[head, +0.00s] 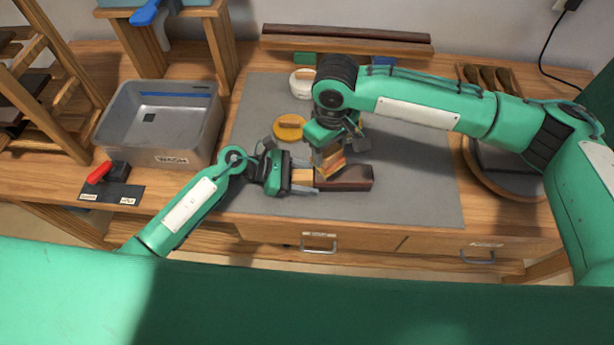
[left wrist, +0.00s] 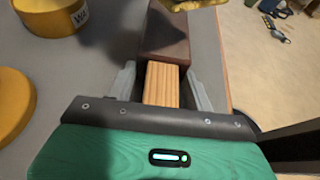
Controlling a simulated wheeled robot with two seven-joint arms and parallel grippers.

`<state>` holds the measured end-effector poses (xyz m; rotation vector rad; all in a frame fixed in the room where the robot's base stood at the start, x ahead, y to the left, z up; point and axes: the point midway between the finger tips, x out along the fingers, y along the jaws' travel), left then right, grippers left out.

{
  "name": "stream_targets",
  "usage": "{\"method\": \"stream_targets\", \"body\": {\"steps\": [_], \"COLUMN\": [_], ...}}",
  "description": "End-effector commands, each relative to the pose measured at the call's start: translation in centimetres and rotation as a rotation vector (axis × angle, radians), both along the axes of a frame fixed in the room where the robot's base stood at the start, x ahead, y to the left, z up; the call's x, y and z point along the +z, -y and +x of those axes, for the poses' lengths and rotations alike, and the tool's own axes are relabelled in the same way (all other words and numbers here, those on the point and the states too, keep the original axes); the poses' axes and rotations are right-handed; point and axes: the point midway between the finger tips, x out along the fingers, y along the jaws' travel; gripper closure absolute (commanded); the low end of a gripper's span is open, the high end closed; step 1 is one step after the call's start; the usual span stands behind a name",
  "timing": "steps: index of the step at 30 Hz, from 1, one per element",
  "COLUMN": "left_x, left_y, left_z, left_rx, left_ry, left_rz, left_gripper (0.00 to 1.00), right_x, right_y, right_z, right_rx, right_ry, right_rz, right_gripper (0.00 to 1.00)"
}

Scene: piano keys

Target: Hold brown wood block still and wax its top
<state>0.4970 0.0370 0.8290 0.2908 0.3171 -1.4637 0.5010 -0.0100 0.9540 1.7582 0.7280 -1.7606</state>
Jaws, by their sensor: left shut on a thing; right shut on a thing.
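The brown wood block (head: 350,178) lies on the grey mat (head: 410,195) near its front edge. It also shows in the left wrist view (left wrist: 163,42), with a pale ridged wooden end (left wrist: 162,84) towards me. My left gripper (head: 305,178) is shut on that pale end, one finger on each side. My right gripper (head: 331,150) comes down from above, shut on a yellow-orange piece (head: 331,163) just over the block's left part. I cannot tell whether that piece touches the top.
A grey basin marked WASH (head: 170,155) stands at left, with a red-handled tool (head: 100,173) in front. Long wood strips (head: 345,34) lie at the back. A round tray (head: 508,183) is at right, partly behind my right arm. The mat's front right is clear.

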Motion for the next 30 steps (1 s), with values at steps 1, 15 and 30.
{"method": "stream_targets", "body": {"steps": [1,15,30], "left_x": [-0.1,-0.1,-0.1], "left_y": [0.0,0.0,0.0], "left_z": [0.0,-0.1,-0.1], "left_rx": [-0.001,-0.001,-0.001], "left_ry": [-0.001,-0.001,-0.001], "left_rz": [0.002,0.002,0.002], "left_gripper": [0.75,0.75,0.75], "right_x": [0.0,-3.4,-3.8], "right_y": [0.0,0.0,0.0], "right_z": [0.0,0.0,0.0], "right_rx": [0.000,-0.001,0.000], "right_ry": [0.000,-0.001,0.000], "right_rz": [0.000,0.000,0.000], "right_gripper": [0.70,0.70,0.70]}}
